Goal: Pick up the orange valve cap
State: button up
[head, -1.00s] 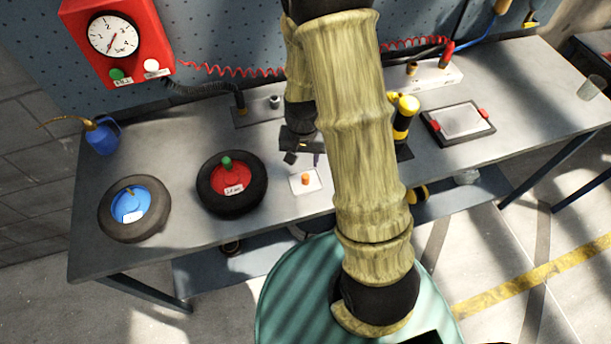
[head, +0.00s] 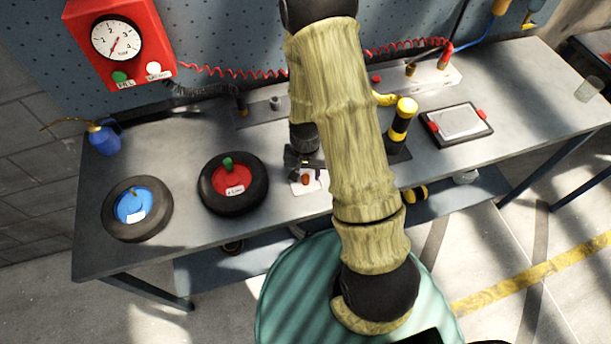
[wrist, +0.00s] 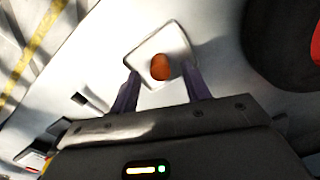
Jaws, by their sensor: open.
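The orange valve cap (head: 306,179) stands on a small white square pad (head: 313,187) on the workbench, to the right of the red-hubbed wheel. In the wrist view the cap (wrist: 160,67) sits on the white pad (wrist: 148,48), just beyond and between my two dark fingertips. My gripper (head: 304,168) is above the pad, pointing down. In the wrist view my gripper (wrist: 160,88) is open, with nothing between its fingers. My arm hides part of the bench to the right of the pad in the head view.
A blue-hubbed wheel (head: 112,220) lies farther left. Behind are a red gauge box (head: 84,20) and a grey plate (head: 258,118). A yellow-black tool (head: 400,128) and a framed tray (head: 434,134) are right.

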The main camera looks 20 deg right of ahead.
jog(key=shift+f, duration=0.95)
grip_shut()
